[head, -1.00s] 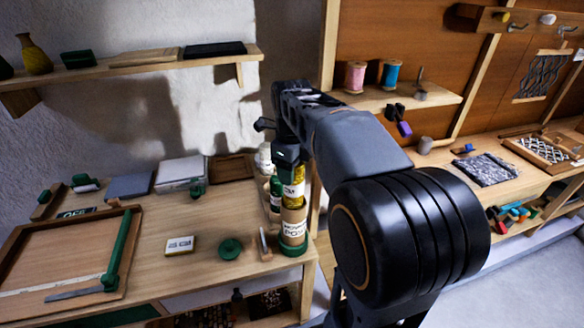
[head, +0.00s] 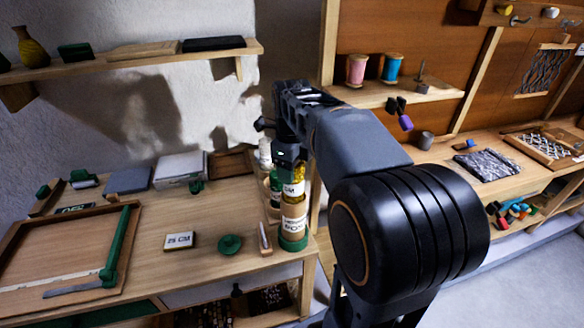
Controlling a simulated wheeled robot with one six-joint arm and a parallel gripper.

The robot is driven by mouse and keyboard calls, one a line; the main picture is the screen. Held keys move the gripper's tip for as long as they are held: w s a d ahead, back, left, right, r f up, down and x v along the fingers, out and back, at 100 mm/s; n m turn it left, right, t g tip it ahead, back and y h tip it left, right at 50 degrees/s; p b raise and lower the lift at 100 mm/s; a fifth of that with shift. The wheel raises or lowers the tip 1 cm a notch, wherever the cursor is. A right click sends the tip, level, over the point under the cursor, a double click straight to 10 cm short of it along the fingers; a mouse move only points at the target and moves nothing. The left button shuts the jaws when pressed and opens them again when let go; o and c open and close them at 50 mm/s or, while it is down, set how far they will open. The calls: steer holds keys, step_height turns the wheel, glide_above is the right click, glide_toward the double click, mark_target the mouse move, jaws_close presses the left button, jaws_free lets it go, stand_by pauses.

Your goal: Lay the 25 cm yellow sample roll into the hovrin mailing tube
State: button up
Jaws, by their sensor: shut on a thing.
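My gripper (head: 289,158) points down at the right end of the workbench and is shut on the yellow sample roll (head: 298,172). The roll is upright, with a white label (head: 293,188) on which "CM" can be read. The mailing tube (head: 294,221) stands upright directly below it, tan with a printed white label and a green base. The roll's lower end meets the tube's top in the picture; I cannot tell whether it is inside the mouth or just in front of or above it. The jaws hide the roll's upper end.
Other tubes or rolls (head: 274,188) stand close behind and left of the mailing tube. A "25 CM" card (head: 179,240), a green round lid (head: 230,244) and a small upright piece (head: 264,238) lie on the bench to the left. A wooden tray (head: 75,235) fills the bench's left.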

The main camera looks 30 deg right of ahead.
mark_target(292, 190)
steer(key=shift+f+b, duration=2.4)
steer(key=shift+f, duration=1.2)
steer(key=shift+r+p, duration=0.8)
steer(key=shift+r, duration=0.05)
steer(key=shift+f, duration=0.35)
steer(key=shift+f+b, duration=0.45)
steer(key=shift+b, duration=0.1)
steer(key=shift+r, duration=0.1)
steer(key=o, duration=1.1)
